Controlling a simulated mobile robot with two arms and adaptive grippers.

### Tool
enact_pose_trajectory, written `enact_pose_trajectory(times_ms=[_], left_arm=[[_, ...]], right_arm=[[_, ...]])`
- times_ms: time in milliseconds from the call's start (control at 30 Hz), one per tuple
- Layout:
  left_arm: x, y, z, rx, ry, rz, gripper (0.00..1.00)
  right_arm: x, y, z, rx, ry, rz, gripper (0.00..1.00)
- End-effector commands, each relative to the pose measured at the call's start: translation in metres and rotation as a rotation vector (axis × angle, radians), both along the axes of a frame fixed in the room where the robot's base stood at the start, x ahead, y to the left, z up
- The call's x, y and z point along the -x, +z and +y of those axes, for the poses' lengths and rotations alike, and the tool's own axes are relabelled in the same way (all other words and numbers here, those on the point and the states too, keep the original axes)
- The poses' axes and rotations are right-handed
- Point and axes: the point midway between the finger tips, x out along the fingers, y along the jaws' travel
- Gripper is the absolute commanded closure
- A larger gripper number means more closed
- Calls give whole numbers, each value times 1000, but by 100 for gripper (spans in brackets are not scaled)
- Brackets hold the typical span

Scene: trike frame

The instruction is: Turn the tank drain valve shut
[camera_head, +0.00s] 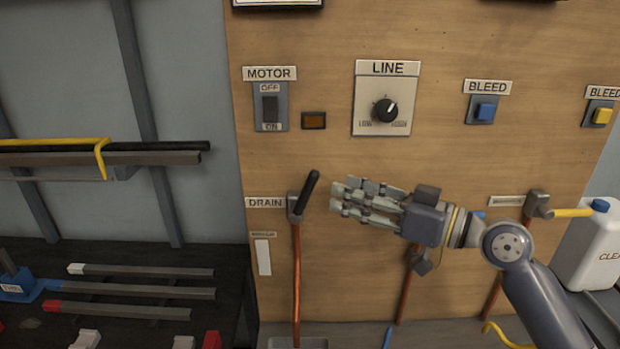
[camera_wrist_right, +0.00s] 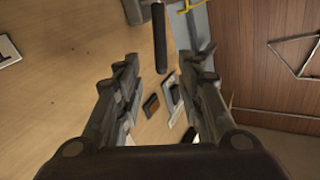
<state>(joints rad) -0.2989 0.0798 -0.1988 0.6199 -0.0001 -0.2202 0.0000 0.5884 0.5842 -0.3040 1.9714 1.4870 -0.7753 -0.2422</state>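The drain valve's black lever (camera_head: 306,192) stands up from its grey body on the wooden panel, leaning a little to the right. It is beside the DRAIN label (camera_head: 266,202) and above a copper pipe (camera_head: 297,285). My right gripper (camera_head: 343,200) comes in from the right, its fingertips pointing left a short way from the lever. In the right wrist view the fingers are spread open (camera_wrist_right: 168,72) with nothing between them. The black lever (camera_wrist_right: 160,38) shows there beyond the fingertips, apart from them. My left gripper is in neither view.
Above are a MOTOR switch (camera_head: 269,108), a LINE knob (camera_head: 386,110) and BLEED buttons, blue (camera_head: 486,112) and yellow (camera_head: 601,116). A yellow-handled valve (camera_head: 570,213) and a white jug (camera_head: 592,250) are at right. A rack of bars (camera_head: 140,290) stands lower left.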

Motion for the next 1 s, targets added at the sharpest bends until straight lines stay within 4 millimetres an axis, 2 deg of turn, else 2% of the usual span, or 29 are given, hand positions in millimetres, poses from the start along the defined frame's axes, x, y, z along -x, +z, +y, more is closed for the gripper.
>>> enact_pose_trajectory(times_ms=[33,100,400,600,867,1000], left_arm=[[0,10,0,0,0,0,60],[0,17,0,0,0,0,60],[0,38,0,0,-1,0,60],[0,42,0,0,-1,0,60],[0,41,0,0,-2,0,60],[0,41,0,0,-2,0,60]], right_arm=[[-4,6,9,-2,4,0,65],[-12,7,21,-2,3,1,65],[-38,4,63,-1,2,1,65],[-45,1,73,2,0,-1,65],[-45,0,74,3,0,-1,65],[-45,0,74,3,0,-1,97]])
